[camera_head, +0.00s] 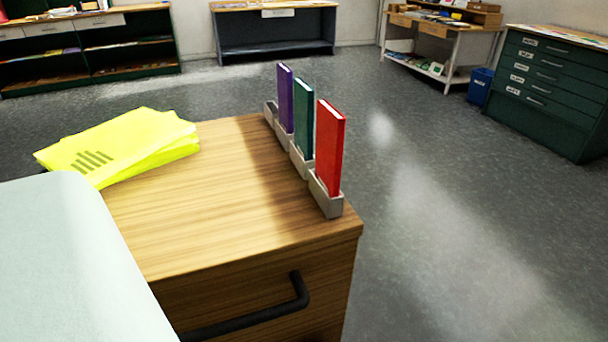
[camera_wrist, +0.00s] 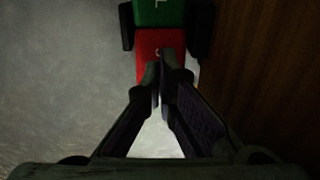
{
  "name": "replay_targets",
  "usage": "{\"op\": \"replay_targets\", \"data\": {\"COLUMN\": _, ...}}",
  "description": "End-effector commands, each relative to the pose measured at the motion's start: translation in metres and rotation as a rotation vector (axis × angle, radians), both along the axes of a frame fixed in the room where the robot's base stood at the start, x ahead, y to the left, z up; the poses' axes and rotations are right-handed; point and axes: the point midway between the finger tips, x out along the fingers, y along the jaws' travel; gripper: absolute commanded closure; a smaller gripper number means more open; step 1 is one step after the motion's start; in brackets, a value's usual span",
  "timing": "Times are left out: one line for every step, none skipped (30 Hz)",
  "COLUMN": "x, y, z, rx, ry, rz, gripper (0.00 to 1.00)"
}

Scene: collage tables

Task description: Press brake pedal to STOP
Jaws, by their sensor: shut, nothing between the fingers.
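A red pedal (camera_wrist: 150,42) shows in the wrist view at the top centre, just ahead of my fingertips. A green part (camera_wrist: 158,12) with a pale mark, cut off by the frame, adjoins it at the top edge. Dark wheel-like parts flank them. My gripper (camera_wrist: 161,82) is shut and empty, with its fingertips overlapping the lower part of the red pedal in the picture. I cannot tell whether they touch it. The pedal and gripper do not show in the head view.
A brown wooden panel (camera_wrist: 270,70) stands close on the right in the wrist view. In the head view, a wooden cabinet (camera_head: 215,220) bears a yellow folded stack (camera_head: 120,145) and three upright books (camera_head: 329,150) in holders. Open grey floor (camera_head: 450,230) lies to its right.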

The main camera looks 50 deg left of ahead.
Motion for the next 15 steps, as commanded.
{"op": "replay_targets", "data": {"x": -0.010, "y": -0.005, "z": -0.008, "rx": -0.016, "ry": 0.014, "rz": 0.012, "gripper": 1.00}}
{"op": "replay_targets", "data": {"x": -0.010, "y": -0.005, "z": -0.006, "rx": -0.016, "ry": 0.014, "rz": 0.012, "gripper": 1.00}}
{"op": "replay_targets", "data": {"x": -0.010, "y": -0.005, "z": -0.002, "rx": -0.016, "ry": 0.014, "rz": 0.011, "gripper": 1.00}}
{"op": "replay_targets", "data": {"x": -0.010, "y": -0.006, "z": 0.000, "rx": -0.016, "ry": 0.014, "rz": 0.011, "gripper": 1.00}}
{"op": "replay_targets", "data": {"x": -0.010, "y": -0.006, "z": 0.003, "rx": -0.015, "ry": 0.014, "rz": 0.010, "gripper": 1.00}}
{"op": "replay_targets", "data": {"x": -0.009, "y": -0.005, "z": 0.007, "rx": -0.014, "ry": 0.012, "rz": 0.008, "gripper": 1.00}}
{"op": "replay_targets", "data": {"x": -0.008, "y": -0.005, "z": 0.011, "rx": -0.013, "ry": 0.012, "rz": 0.008, "gripper": 1.00}}
{"op": "replay_targets", "data": {"x": -0.008, "y": -0.005, "z": 0.014, "rx": -0.013, "ry": 0.011, "rz": 0.007, "gripper": 1.00}}
{"op": "replay_targets", "data": {"x": -0.007, "y": -0.005, "z": 0.018, "rx": -0.012, "ry": 0.010, "rz": 0.006, "gripper": 1.00}}
{"op": "replay_targets", "data": {"x": -0.006, "y": -0.005, "z": 0.021, "rx": -0.011, "ry": 0.010, "rz": 0.005, "gripper": 1.00}}
{"op": "replay_targets", "data": {"x": -0.006, "y": -0.004, "z": 0.024, "rx": -0.011, "ry": 0.009, "rz": 0.005, "gripper": 1.00}}
{"op": "replay_targets", "data": {"x": -0.006, "y": -0.004, "z": 0.028, "rx": -0.011, "ry": 0.009, "rz": 0.004, "gripper": 1.00}}
{"op": "replay_targets", "data": {"x": -0.005, "y": -0.004, "z": 0.031, "rx": -0.010, "ry": 0.008, "rz": 0.004, "gripper": 1.00}}
{"op": "replay_targets", "data": {"x": -0.005, "y": -0.004, "z": 0.034, "rx": -0.010, "ry": 0.008, "rz": 0.004, "gripper": 1.00}}
{"op": "replay_targets", "data": {"x": -0.005, "y": -0.004, "z": 0.038, "rx": -0.009, "ry": 0.008, "rz": 0.004, "gripper": 1.00}}
